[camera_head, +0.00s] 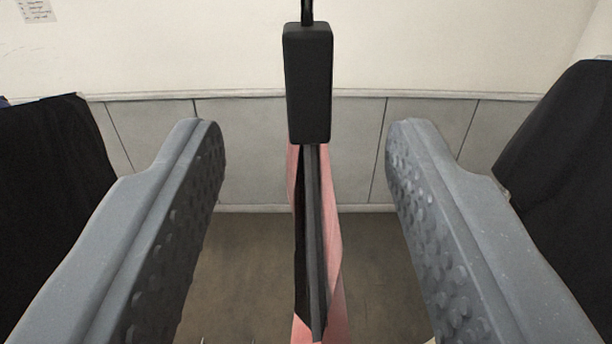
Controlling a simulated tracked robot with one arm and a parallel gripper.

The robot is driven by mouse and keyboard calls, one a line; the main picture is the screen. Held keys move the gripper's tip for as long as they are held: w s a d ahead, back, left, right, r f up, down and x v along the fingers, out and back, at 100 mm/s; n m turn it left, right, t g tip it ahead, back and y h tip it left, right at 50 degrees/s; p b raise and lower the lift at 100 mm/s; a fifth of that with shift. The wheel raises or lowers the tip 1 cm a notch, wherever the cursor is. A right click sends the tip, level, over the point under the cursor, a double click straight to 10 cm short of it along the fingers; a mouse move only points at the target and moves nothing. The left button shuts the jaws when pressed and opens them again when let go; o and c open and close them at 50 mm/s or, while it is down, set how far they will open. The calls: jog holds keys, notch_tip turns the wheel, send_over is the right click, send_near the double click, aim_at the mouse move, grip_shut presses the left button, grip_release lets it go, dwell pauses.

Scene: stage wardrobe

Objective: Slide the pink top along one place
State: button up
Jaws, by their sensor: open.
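The pink top (334,240) hangs edge-on in the middle of the view, on a black hanger (312,240) that runs down through it. A black block (308,82) sits at the top of the hanger, with a thin dark hook above it leaving the top of the picture. My gripper (305,145) is open, with one grey studded finger on each side of the hanger and pink top. A clear gap shows between each finger and the hanger. The rail and the lower part of the top are out of view.
A black garment (50,170) hangs at the left, beyond the left finger. Another black garment (565,150) hangs at the right. Behind are a cream wall (180,50) with grey panels and a brown floor (250,270). Free room shows on both sides of the pink top.

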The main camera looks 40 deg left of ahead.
aim_at(289, 104)
jog(key=shift+p+x, duration=1.5)
jog(key=shift+x, duration=1.4)
jog(key=shift+s+a+b, duration=0.15)
jog(key=shift+a+b, duration=0.15)
jog(key=shift+b, duration=0.05)
jog(key=shift+s+a+b, duration=3.1)
jog(key=shift+s+a, duration=1.05)
jog(key=shift+a, duration=1.4)
jog(key=d+b+v, duration=0.1)
jog(key=b+v, duration=0.4)
jog(key=v, duration=0.8)
jog(key=shift+w, duration=0.4)
jog(key=shift+d, duration=0.1)
